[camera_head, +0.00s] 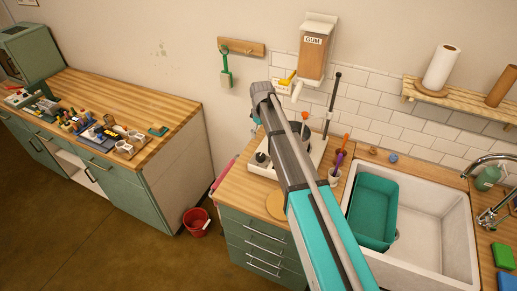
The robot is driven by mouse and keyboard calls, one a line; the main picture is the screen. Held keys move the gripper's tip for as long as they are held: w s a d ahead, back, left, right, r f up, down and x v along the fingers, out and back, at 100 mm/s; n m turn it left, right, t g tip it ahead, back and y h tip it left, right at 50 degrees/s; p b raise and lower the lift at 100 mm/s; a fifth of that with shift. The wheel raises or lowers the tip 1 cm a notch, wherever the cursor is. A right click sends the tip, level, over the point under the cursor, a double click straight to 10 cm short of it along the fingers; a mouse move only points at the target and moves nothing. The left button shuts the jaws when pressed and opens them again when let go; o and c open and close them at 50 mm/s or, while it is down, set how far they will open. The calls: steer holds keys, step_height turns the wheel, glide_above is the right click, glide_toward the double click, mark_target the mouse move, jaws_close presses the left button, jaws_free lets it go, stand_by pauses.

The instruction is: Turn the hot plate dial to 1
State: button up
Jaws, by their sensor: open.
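A white hot plate (318,150) with an upright dark rod stands on the wooden counter against the tiled wall, right of the counter's left edge. My arm crosses in front of it and hides much of its top and front. A small dark round shape (261,157) shows at its left front; I cannot tell whether it is the dial. No dial number or pointer is readable. A dark round thing, partly covered by my arm, sits near the hot plate's middle. My arm is folded, with its bend above the counter; my gripper does not show.
A sink (430,222) with a teal tub (373,212) is to the right. A cup (334,172) with tools stands between hot plate and sink. A GUM dispenser (314,52) hangs above. A red bucket (197,222) is on the floor.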

mark_target(261, 155)
steer(key=shift+a, duration=0.15)
stand_by(0.3)
step_height(261, 155, down, 14)
steer(key=b, duration=1.4)
steer(key=shift+r, duration=0.15)
steer(key=c, duration=1.1)
steer(key=shift+c, duration=0.2)
